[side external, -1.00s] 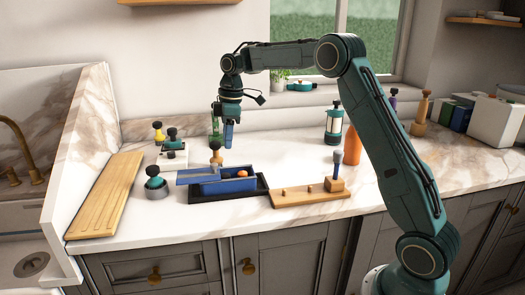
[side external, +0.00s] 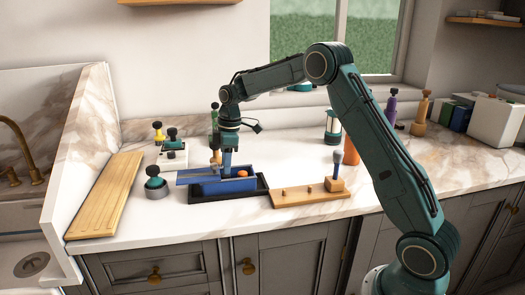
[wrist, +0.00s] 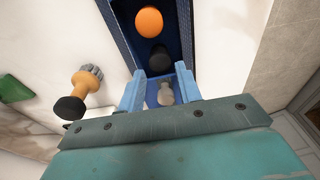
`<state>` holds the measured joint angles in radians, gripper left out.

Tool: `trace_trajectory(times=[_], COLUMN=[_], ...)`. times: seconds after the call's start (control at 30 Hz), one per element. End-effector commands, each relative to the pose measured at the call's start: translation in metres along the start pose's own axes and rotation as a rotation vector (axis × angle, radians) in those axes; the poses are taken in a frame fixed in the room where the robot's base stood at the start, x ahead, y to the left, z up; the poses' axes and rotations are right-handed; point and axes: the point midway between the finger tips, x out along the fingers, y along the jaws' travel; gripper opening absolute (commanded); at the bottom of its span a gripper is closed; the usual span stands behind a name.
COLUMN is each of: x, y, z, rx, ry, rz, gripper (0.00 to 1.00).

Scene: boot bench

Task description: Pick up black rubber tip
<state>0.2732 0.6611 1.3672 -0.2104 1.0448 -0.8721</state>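A black piece (wrist: 159,58), which looks like the black rubber tip, lies inside the blue box (side external: 210,188), between an orange ball (wrist: 149,20) and a pale grey piece (wrist: 166,94). My gripper (wrist: 160,71) points down at the box, its two blue fingers apart. The black piece shows just beyond the fingertips, and the grey piece shows between the fingers; neither appears clamped. In the side view my gripper (side external: 227,174) is at the box opening, left of the orange ball (side external: 242,173); the black piece is hidden there.
A wooden-handled tool (wrist: 80,90) with a black end stands close left of my gripper. The box sits in a black tray (side external: 263,186).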

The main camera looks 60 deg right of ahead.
Motion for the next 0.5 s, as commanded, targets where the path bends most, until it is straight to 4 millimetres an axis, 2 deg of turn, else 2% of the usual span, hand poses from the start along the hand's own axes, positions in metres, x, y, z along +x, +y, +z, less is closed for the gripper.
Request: trace_trajectory(times=[0.23,0.5], x=[0.030,0.040], y=[-0.001,0.000], z=[0.001,0.001], rx=[-0.002,-0.001], ry=[-0.001,0.000], rz=[-0.003,0.001], gripper=[0.34,0.34])
